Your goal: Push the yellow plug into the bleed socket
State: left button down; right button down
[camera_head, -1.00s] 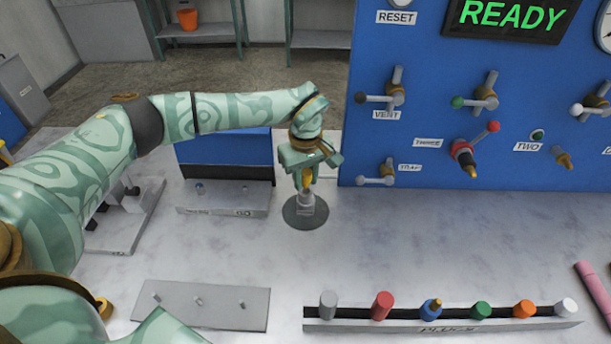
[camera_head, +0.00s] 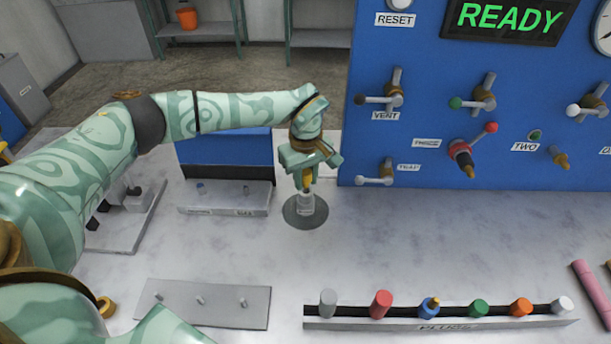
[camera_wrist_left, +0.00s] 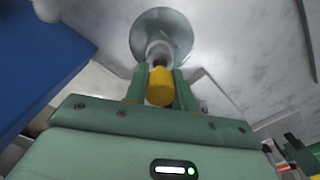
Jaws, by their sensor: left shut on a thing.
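The yellow plug (camera_wrist_left: 160,87) is between the fingers of my left gripper (camera_wrist_left: 160,84), which is shut on it. In the head view my left gripper (camera_head: 307,182) points down over a grey socket (camera_head: 305,203) on a round base (camera_head: 304,213). The plug's lower end meets the top of the socket. The wrist view also shows the socket (camera_wrist_left: 158,50) directly beyond the plug, in line with it. The fingers hide part of the plug, so I cannot tell how deep it sits. My right gripper is not in view.
A rack (camera_head: 440,324) with several coloured plugs lies at the front. A blue panel (camera_head: 420,130) with valves and a READY display (camera_head: 510,16) stands behind on the right. A grey plate (camera_head: 205,305) lies at the front left. The middle of the table is clear.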

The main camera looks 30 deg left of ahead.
aim_at(306, 171)
pick_arm(q)
jog(key=shift+f+b, duration=0.4)
jog(key=shift+f, duration=0.55)
jog(key=c, duration=1.1)
grip_release()
jog(key=shift+r, duration=0.15)
notch_tip(306, 171, up, 16)
jog(key=p, duration=0.3)
